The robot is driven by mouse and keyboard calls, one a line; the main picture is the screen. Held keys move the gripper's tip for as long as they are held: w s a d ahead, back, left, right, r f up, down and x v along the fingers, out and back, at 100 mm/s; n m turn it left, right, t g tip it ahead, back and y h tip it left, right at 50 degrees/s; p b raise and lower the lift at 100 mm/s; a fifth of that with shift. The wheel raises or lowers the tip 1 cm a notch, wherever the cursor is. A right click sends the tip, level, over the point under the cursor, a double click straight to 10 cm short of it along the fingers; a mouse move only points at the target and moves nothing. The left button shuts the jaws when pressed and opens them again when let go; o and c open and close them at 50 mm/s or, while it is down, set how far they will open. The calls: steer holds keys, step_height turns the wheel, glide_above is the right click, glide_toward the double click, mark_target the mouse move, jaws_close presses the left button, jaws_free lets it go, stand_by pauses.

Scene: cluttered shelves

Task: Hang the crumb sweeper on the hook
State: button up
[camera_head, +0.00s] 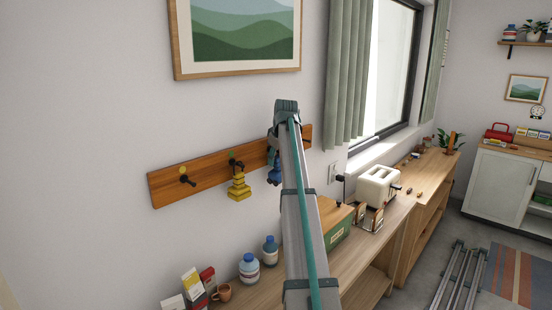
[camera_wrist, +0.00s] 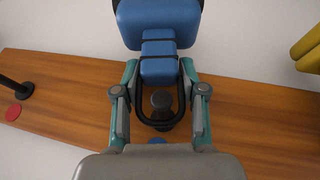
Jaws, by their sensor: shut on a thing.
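The crumb sweeper (camera_wrist: 158,25) is blue with a narrower blue neck and a black loop (camera_wrist: 142,112). My gripper (camera_wrist: 159,72) is shut on its neck, one finger on each side. A dark round-ended hook (camera_wrist: 161,101) shows inside the loop in the wrist view, with a blue dot (camera_wrist: 160,141) beside it on the board. I cannot tell whether the loop is around the hook or only in front of it. In the head view part of the blue sweeper (camera_head: 274,172) shows left of my arm, which hides the hook and most of my gripper.
The wooden hook board (camera_head: 212,182) is on the wall. A yellow item (camera_head: 239,187) hangs from the green-dot hook beside the sweeper. The left hook (camera_head: 187,180) is empty. Bottles (camera_head: 249,268), a green box (camera_head: 338,228) and a toaster (camera_head: 379,187) stand on the counter below.

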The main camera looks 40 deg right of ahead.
steer(key=o, duration=1.3)
